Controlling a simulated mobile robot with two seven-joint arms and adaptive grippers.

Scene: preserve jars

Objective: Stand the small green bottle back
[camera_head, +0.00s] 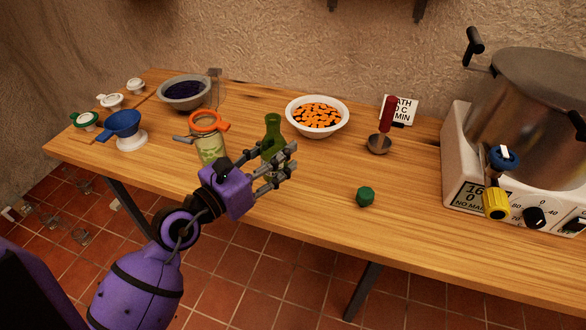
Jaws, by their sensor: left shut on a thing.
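The small green bottle (272,128) stands roughly upright at the table's middle left. Its neck and shoulder show above my left gripper, and its lower part is hidden behind the fingers. My left gripper (278,170) is shut on the bottle from the front. I cannot tell whether the bottle's base touches the wooden table (310,185). My right gripper is not in view.
A jar with an orange rim (208,150) stands close left of the bottle. A white bowl of orange pieces (318,133) is behind right. A dark green faceted object (365,197) lies right, near the front.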

